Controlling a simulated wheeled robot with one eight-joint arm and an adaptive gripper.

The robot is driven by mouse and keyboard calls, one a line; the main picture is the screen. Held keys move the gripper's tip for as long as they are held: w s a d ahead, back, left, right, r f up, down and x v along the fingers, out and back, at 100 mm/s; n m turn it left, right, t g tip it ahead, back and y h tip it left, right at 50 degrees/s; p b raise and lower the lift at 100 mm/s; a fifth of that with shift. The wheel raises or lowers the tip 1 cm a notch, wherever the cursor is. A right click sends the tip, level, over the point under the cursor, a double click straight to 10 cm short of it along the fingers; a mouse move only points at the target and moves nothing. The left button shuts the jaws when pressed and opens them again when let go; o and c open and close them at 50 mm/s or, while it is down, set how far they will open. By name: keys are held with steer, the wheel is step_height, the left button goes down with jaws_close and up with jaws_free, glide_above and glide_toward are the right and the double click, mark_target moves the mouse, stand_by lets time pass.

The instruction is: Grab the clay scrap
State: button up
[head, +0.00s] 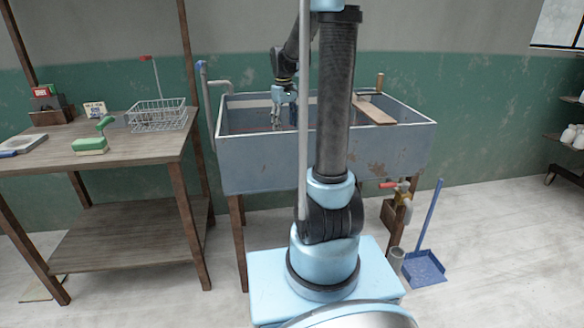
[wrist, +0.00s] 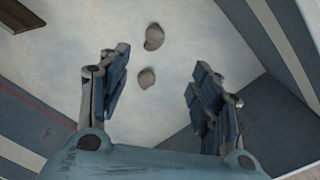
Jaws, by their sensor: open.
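Two small grey-brown clay scraps lie on the pale floor of the sink in the wrist view. The nearer clay scrap (wrist: 147,78) shows between my fingers, closer to the left one. The farther clay scrap (wrist: 154,37) lies beyond the fingertips. My gripper (wrist: 160,75) is open, with nothing between its blue pads touching either finger. In the head view my gripper (head: 284,112) hangs down inside the blue-grey sink (head: 270,170), towards its left half. The sink's front wall hides the scraps there. The height of my fingertips above the sink floor is hard to tell.
The sink walls (wrist: 265,75) surround my gripper. A wooden board (head: 374,112) lies across the sink's right part. A blue dustpan (head: 425,268) stands at right.

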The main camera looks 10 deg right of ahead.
steer(key=f, duration=0.6)
steer(key=w+d+f, duration=0.1)
steer(key=f, duration=1.1)
steer(key=shift+w+d, duration=0.15)
steer(key=shift+d, duration=0.05)
steer(key=shift+c, duration=0.6)
steer(key=c, duration=1.1)
